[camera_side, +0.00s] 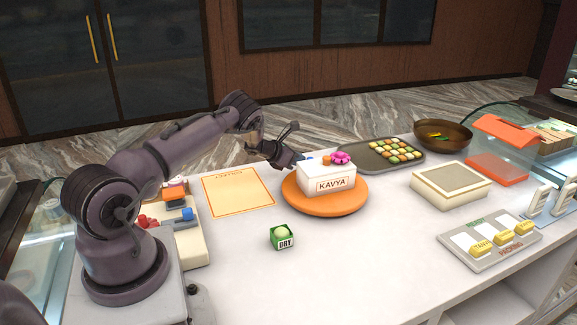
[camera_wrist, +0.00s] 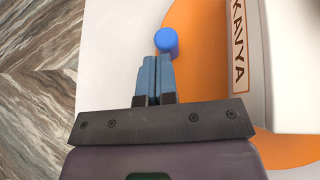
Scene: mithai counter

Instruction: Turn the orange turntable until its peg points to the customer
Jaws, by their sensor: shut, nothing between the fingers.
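The orange turntable (camera_side: 325,207) lies on the white counter, and its disc also shows in the wrist view (camera_wrist: 205,75). A white box labelled KAVYA (camera_side: 314,177) sits on it; part of the box shows at the right of the wrist view (camera_wrist: 285,65). The blue peg (camera_wrist: 166,41) stands at the disc's edge. In the side view only a bit of blue shows behind the box. My gripper (camera_side: 298,163) is at the turntable's far left edge. In the wrist view its fingers (camera_wrist: 157,60) are together, empty, right beside the peg; I cannot tell whether they touch it.
An orange-bordered sheet (camera_side: 238,190) lies left of the turntable. A green DRY cube (camera_side: 282,237) stands in front. A tray of sweets (camera_side: 368,168), a bowl (camera_side: 443,135) and a cream box (camera_side: 451,185) are behind and right.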

